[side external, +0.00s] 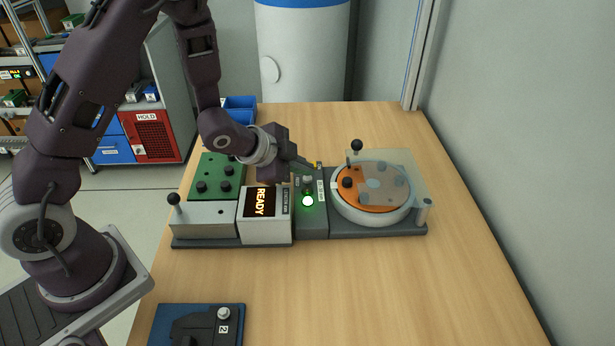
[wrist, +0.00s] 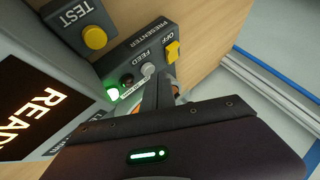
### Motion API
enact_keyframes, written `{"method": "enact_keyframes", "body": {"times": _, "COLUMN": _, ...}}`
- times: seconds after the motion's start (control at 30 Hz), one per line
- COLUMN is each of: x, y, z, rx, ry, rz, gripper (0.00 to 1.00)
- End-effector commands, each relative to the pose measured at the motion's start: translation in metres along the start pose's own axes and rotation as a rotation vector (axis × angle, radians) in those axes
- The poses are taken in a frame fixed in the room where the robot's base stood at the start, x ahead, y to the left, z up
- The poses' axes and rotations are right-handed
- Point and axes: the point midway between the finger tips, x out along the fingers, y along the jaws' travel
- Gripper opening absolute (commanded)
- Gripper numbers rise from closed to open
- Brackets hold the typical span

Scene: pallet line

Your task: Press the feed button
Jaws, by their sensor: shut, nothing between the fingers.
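The dark presenter panel (side external: 311,222) stands between the READY display box and the round orange turntable. In the wrist view the panel (wrist: 118,68) carries a FEED label with a pale grey round feed button (wrist: 148,69) beside it. My gripper (wrist: 158,88) is shut and empty, its fingertips right by the feed button; I cannot tell whether they touch it. In the side view my gripper (side external: 308,167) reaches over the back of the panel. A green lamp (side external: 308,201) is lit at the panel's front and also shows in the wrist view (wrist: 112,93).
A yellow OFF switch (wrist: 172,50) sits close beside the feed button. A yellow TEST button (wrist: 95,37) is on a separate dark box. The READY box (side external: 266,228) and the orange turntable (side external: 365,197) under a clear cover flank the panel. The table's front right is clear.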

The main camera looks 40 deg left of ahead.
Motion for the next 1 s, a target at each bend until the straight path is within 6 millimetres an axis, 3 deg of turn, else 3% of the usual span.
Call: {"method": "enact_keyframes", "body": {"times": 1.0, "x": 0.0064, "y": 0.0048, "z": 0.0048, "rx": 0.000, "ry": 0.000, "rz": 0.001, "gripper": 0.00}}
